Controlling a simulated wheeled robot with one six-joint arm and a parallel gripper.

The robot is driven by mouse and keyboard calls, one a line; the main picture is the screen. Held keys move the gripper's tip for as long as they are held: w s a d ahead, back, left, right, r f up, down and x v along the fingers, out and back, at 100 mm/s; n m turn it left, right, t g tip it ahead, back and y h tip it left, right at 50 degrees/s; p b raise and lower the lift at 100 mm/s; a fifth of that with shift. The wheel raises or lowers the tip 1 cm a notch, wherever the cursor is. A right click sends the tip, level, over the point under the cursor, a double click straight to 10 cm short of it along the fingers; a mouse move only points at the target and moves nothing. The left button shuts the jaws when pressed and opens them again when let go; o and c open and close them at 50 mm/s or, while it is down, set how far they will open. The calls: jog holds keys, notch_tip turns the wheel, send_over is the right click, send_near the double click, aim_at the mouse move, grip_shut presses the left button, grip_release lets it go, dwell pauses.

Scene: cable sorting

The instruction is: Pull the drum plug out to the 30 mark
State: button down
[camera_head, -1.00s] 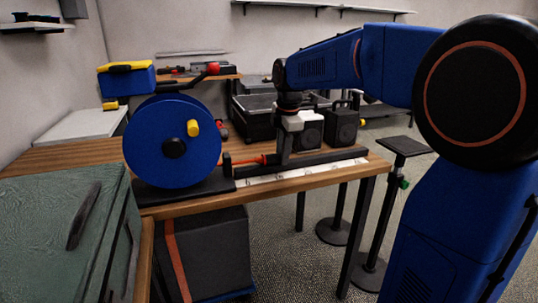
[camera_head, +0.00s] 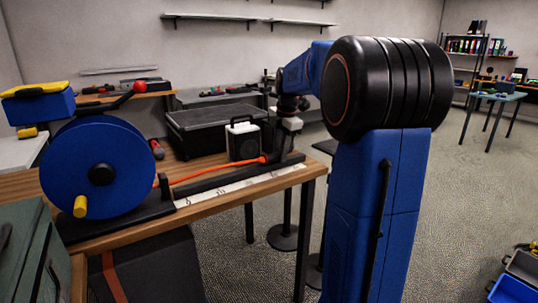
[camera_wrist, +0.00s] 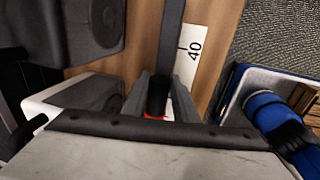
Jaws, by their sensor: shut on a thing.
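The blue cable drum (camera_head: 75,160) stands at the left end of the table on a black base, its yellow crank knob (camera_head: 80,206) at the lower left. An orange cable (camera_head: 213,171) runs from it along the black rail (camera_head: 235,178) to my gripper (camera_head: 276,156). In the wrist view my gripper (camera_wrist: 160,97) is shut on the black plug (camera_wrist: 157,92), with a bit of red cable below it. The white scale strip (camera_head: 212,190) lies along the rail. Its 40 mark (camera_wrist: 195,50) shows above and right of the plug; the 30 mark cannot be read.
A white-and-black box (camera_head: 243,140) and a large black case (camera_head: 215,128) stand behind the rail. The table's front edge (camera_head: 250,199) runs close to the scale. A green cabinet (camera_head: 35,250) is at the front left.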

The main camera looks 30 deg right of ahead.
jog(key=shift+d, duration=0.55)
jog(key=c, duration=1.4)
grip_release()
jog(key=s+r, duration=0.3)
jog(key=r, duration=1.4)
jog(key=shift+s, duration=0.2)
jog(key=shift+a, duration=0.15)
